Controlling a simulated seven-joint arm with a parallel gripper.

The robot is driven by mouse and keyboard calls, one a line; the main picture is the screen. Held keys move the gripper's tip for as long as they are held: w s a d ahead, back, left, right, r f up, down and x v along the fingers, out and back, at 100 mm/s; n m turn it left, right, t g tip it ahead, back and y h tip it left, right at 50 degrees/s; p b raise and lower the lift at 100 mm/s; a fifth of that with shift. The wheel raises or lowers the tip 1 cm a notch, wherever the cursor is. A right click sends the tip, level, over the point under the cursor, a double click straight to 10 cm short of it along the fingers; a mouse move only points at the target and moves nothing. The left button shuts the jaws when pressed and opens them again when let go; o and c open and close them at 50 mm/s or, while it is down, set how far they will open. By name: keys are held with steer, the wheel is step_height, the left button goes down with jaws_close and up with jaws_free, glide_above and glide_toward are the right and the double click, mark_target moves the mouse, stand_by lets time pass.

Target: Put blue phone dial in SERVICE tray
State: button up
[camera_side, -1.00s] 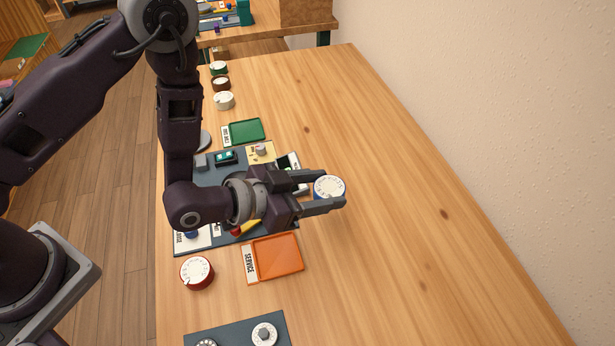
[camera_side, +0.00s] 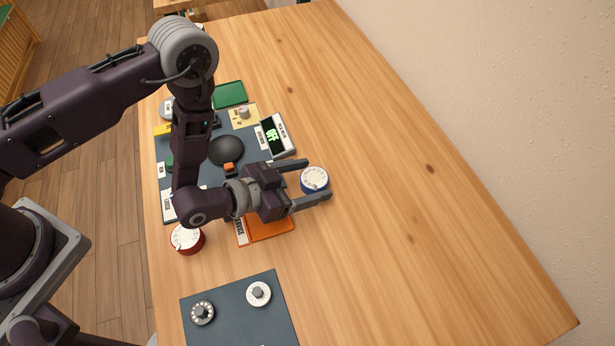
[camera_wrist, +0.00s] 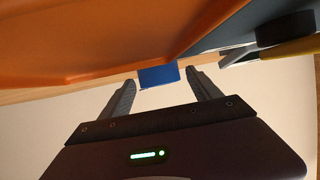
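The blue phone dial (camera_side: 314,180), with a white numbered face and blue rim, is between the fingers of my gripper (camera_side: 314,181) in the side view. It has travelled with the fingers, so I take them as shut on it. In the wrist view its blue side (camera_wrist: 158,75) shows between the fingertips (camera_wrist: 160,84); the contact there is hard to see. The orange SERVICE tray (camera_side: 270,230) lies below my gripper in the side view, partly hidden by it. The dial appears above and beyond the tray's far right side. Orange fills the upper left of the wrist view.
A red dial (camera_side: 187,239) stands left of the tray. A dark panel with several parts, including an OFF display (camera_side: 272,134), lies behind my arm. A green tray (camera_side: 230,94) is farther back. A dark mat (camera_side: 240,318) with dials is in front. The table's right side is clear.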

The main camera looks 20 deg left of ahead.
mark_target(310, 180)
steer(key=shift+r, duration=0.15)
steer(key=v, duration=0.4)
steer(key=shift+s+a, duration=0.15)
steer(key=shift+s, duration=0.05)
step_height(310, 180, up, 7)
steer(key=shift+s+r, duration=0.15)
steer(key=shift+r, duration=0.1)
steer(key=shift+a, duration=0.1)
